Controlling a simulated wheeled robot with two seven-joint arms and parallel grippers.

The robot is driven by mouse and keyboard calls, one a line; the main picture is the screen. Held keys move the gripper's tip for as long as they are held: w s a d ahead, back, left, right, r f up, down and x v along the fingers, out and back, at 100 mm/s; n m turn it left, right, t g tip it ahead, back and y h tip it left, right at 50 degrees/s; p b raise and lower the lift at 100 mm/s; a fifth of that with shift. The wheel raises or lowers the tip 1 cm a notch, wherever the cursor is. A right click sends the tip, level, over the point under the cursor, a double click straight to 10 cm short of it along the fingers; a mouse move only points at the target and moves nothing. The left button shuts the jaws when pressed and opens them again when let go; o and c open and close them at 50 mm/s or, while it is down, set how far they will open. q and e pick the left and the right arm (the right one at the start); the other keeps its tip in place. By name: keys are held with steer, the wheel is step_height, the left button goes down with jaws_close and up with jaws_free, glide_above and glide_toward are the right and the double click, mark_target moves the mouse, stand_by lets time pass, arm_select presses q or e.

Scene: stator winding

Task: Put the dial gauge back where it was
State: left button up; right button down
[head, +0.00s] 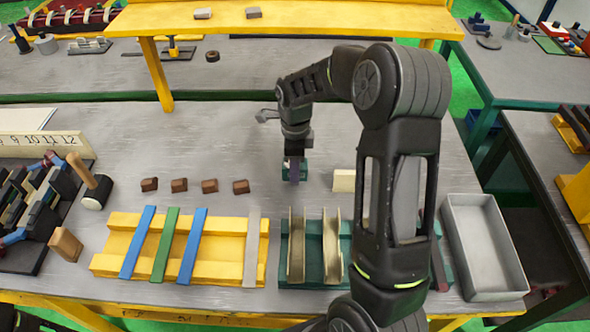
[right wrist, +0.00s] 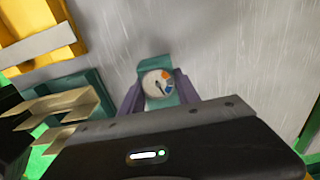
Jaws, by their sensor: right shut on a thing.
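The dial gauge (right wrist: 158,85) has a teal body and a round white face with coloured patches and a dark needle. In the right wrist view it sits between the purple fingers of my right gripper (right wrist: 160,92), which is shut on it. In the head view, the right gripper (head: 294,172) points straight down over the grey table, behind the green fixture. Only a little of the teal gauge (head: 304,170) shows there beside the fingers. I cannot tell whether its underside touches the table. My left gripper is not in view.
A green fixture (head: 312,270) with cream curved pieces stands in front, a yellow fixture (head: 110,250) with coloured strips at left. Several brown blocks (head: 209,186) lie in a row. A cream block (head: 344,180) and a grey tray (head: 484,293) are at right. Bare table surrounds the gripper.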

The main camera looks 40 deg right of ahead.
steer(key=shift+f, duration=0.5)
steer(key=shift+f+b, duration=0.55)
steer(key=shift+f, duration=0.05)
steer(key=c, duration=0.9)
jaws_free()
steer(key=shift+r, duration=0.1)
steer(key=shift+r+p, duration=0.6)
steer(key=shift+p, duration=0.05)
step_height(320, 180, up, 12)
steer(key=shift+f+p, duration=0.1)
steer(key=shift+p, duration=0.45)
